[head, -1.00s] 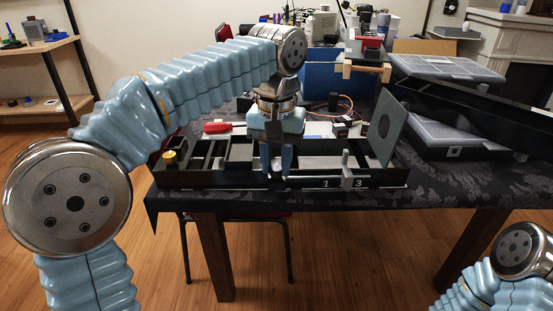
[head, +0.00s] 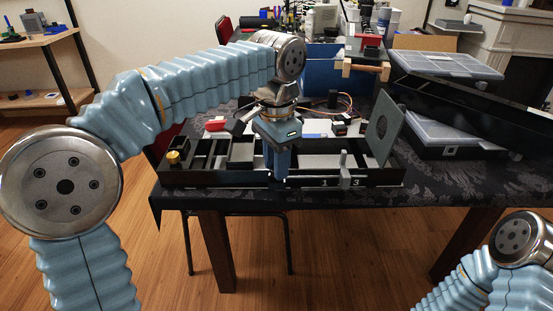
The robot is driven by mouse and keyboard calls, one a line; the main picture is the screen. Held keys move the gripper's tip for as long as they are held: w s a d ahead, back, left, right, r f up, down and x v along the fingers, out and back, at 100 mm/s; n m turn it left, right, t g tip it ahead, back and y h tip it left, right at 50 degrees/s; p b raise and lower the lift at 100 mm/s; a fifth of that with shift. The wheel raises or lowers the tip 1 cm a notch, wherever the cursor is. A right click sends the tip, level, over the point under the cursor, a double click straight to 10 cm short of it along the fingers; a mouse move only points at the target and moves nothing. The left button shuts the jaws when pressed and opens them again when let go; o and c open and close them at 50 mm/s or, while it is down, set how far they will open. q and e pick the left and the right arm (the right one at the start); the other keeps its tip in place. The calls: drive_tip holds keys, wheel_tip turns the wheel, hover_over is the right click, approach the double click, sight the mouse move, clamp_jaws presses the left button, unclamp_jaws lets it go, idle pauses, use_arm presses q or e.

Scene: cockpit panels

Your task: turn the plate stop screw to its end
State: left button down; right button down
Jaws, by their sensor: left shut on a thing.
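The black panel frame (head: 215,178) lies along the table's front edge. My left gripper (head: 277,180) points straight down at the frame's front rail, left of the number 1. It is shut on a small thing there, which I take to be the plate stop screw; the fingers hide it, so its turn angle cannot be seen. A grey plate with a round dark disc (head: 383,128) stands tilted at the frame's right end. My right gripper is outside the view; only part of that arm shows at lower right.
A brass-coloured knob (head: 174,157) sits at the frame's left end. Clear-lidded cases (head: 450,135) lie at right. A red-handled thing (head: 216,125) lies behind the frame.

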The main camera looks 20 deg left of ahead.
use_arm(q)
drive_tip(key=m, duration=0.6)
drive_tip(key=shift+w, duration=0.1)
drive_tip(key=m, duration=0.6)
drive_tip(key=shift+m, duration=0.3)
idle(0.3)
drive_tip(key=c, duration=0.9)
unclamp_jaws()
drive_tip(key=shift+o, duration=0.2)
drive_tip(key=shift+r, duration=0.1)
